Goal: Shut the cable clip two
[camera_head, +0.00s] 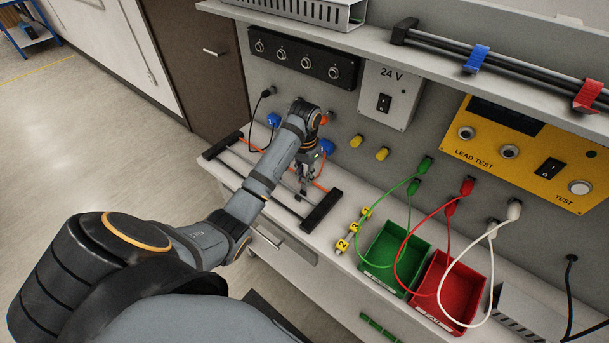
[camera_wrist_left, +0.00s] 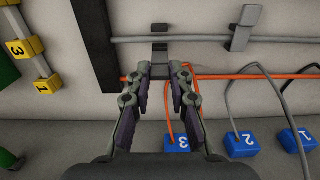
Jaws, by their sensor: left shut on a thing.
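A dark cable clip (camera_wrist_left: 160,45) sits on the grey rod near the rack's end block in the left wrist view. My left gripper (camera_wrist_left: 166,72) is at this clip, with its two fingers on either side of the clip's lower part and of the orange cable (camera_wrist_left: 225,77). It is shut on the clip, though the contact itself is partly hidden. A second, grey clip (camera_wrist_left: 243,28) stands tilted on the rod farther right. No clip number is readable. In the head view my left gripper (camera_head: 305,188) reaches down over the rack. My right gripper is not in view.
The rack's black end block (camera_head: 321,211) stands just right of the gripper. Blue numbered plugs (camera_wrist_left: 240,144) sit close below it in the wrist view. Yellow numbered tags (camera_head: 342,246), a green bin (camera_head: 393,290) and a red bin (camera_head: 443,324) stand farther right.

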